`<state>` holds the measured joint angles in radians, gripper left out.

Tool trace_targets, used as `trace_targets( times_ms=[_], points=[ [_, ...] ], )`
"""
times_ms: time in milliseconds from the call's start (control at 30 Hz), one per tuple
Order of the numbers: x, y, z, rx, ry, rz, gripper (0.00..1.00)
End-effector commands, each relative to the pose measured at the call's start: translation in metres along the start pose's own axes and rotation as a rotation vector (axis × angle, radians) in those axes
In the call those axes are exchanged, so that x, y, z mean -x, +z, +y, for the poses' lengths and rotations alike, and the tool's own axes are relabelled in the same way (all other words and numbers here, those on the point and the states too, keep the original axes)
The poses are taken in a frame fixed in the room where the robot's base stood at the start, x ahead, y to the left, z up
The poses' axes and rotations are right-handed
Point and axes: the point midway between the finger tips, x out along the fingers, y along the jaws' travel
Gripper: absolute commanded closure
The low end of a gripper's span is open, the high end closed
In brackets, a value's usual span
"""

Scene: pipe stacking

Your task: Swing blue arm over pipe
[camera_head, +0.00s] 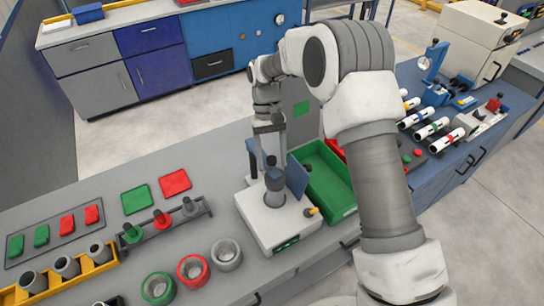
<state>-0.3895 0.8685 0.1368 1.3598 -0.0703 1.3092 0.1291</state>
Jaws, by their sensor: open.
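A press-like device with a white base (262,222) stands on the grey bench. A short grey upright pipe (274,197) is at its middle, with a dark blue piece (271,165) just above it. A blue plate (297,177) stands to the right of the pipe, and another dark blue part (251,152) shows behind left. I cannot tell which of these blue parts is the swinging arm. My gripper (268,130) points down above the device, open. Whether it touches a blue part is not clear. Part of the device's back is hidden behind my wrist.
A green bin (325,182) stands right of the device, partly behind my arm. Green, red and grey rings (193,271) lie front left. A peg rack (165,225) and a yellow pipe holder (70,277) are further left.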

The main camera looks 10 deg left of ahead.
Motion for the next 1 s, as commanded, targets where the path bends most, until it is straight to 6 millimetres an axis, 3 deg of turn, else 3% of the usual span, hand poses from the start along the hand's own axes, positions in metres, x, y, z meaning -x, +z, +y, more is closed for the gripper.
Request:
trace_targets(
  times_ms=[133,267,600,1000],
  points=[
    [0.005,0.000,0.000,0.000,0.000,0.001,0.37],
    [0.023,-0.001,-0.001,0.000,0.000,0.003,0.37],
    [0.096,-0.001,0.000,0.000,-0.001,0.003,0.37],
    [0.156,-0.001,0.000,0.000,0.000,0.001,0.37]
  ],
)
